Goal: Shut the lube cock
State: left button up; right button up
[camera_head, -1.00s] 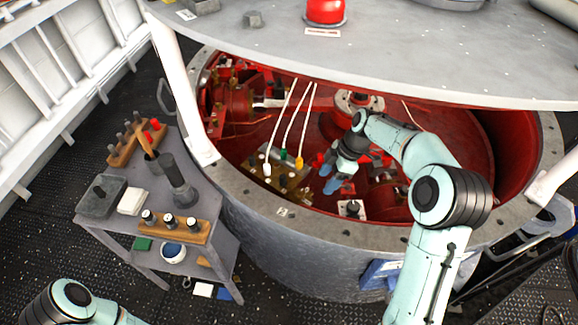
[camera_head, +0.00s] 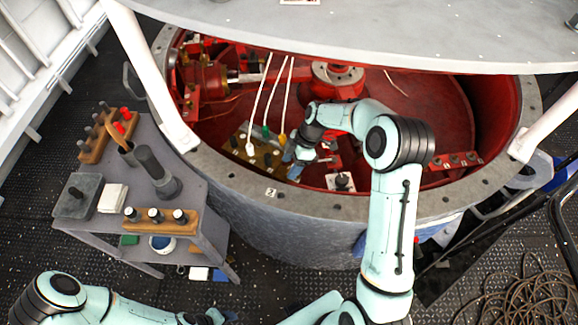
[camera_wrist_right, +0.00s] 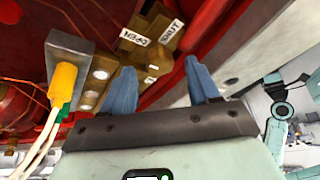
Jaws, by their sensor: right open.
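The lube cock (camera_wrist_right: 158,62) is a brass fitting in the right wrist view, with white tags reading OPEN and SHUT. It lies beyond my right fingertips, roughly between them in the picture, and I see no contact. My right gripper (camera_wrist_right: 160,80) is open and empty, with its two blue fingers apart. In the head view the right gripper (camera_head: 292,162) reaches inside the red housing, right of the brass block with cables. I cannot make out the cock clearly there.
A brass block (camera_head: 262,157) with white cables and coloured plugs sits left of the right gripper. The grey housing rim (camera_head: 240,180) curves in front of it, and a pale deck plate (camera_head: 330,40) overhangs the back. A tool cart (camera_head: 145,205) stands at left.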

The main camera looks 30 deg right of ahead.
jog(key=shift+x, duration=0.9)
jog(key=shift+c, duration=0.2)
